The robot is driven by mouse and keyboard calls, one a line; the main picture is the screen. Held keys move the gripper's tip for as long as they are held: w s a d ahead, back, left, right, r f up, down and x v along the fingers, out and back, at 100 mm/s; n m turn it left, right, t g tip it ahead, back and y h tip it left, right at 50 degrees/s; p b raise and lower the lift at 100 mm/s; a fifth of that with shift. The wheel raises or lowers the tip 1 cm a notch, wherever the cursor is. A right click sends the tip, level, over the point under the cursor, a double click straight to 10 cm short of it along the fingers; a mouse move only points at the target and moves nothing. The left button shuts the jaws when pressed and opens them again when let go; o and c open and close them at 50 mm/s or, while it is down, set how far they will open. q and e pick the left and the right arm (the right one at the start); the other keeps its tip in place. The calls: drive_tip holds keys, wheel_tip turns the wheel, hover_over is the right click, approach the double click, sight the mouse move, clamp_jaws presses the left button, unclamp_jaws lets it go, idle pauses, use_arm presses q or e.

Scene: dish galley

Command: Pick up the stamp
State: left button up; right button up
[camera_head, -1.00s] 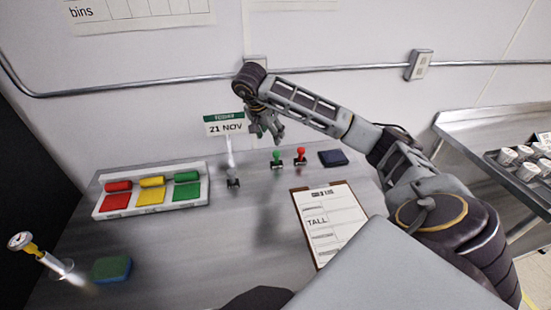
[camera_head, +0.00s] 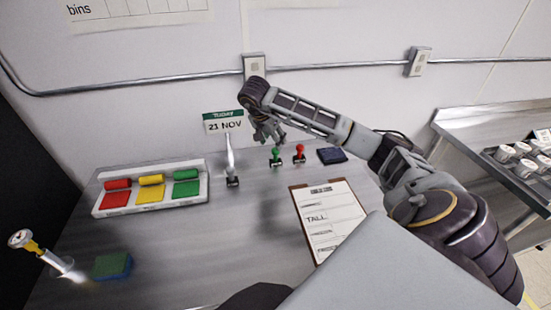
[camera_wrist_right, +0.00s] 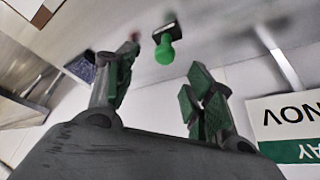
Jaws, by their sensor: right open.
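A green-handled stamp (camera_head: 276,156) stands upright on the steel counter near the wall. A red-handled stamp (camera_head: 299,153) stands just right of it. My right gripper (camera_head: 268,137) hangs just above and slightly left of the green stamp. In the right wrist view the gripper (camera_wrist_right: 160,92) is open and empty. The green stamp (camera_wrist_right: 166,48) shows beyond and between its fingers, apart from both. The red stamp (camera_wrist_right: 133,37) is mostly hidden behind one finger there. My left gripper is not in view.
A date sign (camera_head: 224,122) on a slim post stands left of the gripper. A dark pad (camera_head: 332,155) lies right of the stamps. A clipboard (camera_head: 328,216) lies in front. A tray with red, yellow and green blocks (camera_head: 150,208) sits left. The counter's middle is clear.

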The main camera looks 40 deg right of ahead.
sight(275, 149)
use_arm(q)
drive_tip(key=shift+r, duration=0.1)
use_arm(e)
drive_tip(key=x, duration=0.3)
drive_tip(key=shift+f, duration=0.1)
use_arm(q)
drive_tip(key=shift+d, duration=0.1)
use_arm(e)
drive_tip(key=shift+f, duration=0.1)
drive_tip(key=shift+w+p+x, duration=0.2)
drive_tip(key=shift+p+x, duration=0.05)
drive_tip(key=shift+x, duration=0.65)
drive_tip(key=shift+w+p+x, duration=0.15)
drive_tip(key=shift+p+x, duration=0.1)
drive_tip(key=shift+x, duration=0.7)
drive_tip(key=shift+d+f, duration=0.2)
drive_tip(key=shift+f, duration=0.3)
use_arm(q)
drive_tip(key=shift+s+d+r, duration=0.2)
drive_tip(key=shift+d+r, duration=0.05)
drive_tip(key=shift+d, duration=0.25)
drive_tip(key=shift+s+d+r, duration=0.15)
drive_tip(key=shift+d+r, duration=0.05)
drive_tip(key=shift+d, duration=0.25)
use_arm(e)
drive_tip(key=shift+d+f, duration=0.1)
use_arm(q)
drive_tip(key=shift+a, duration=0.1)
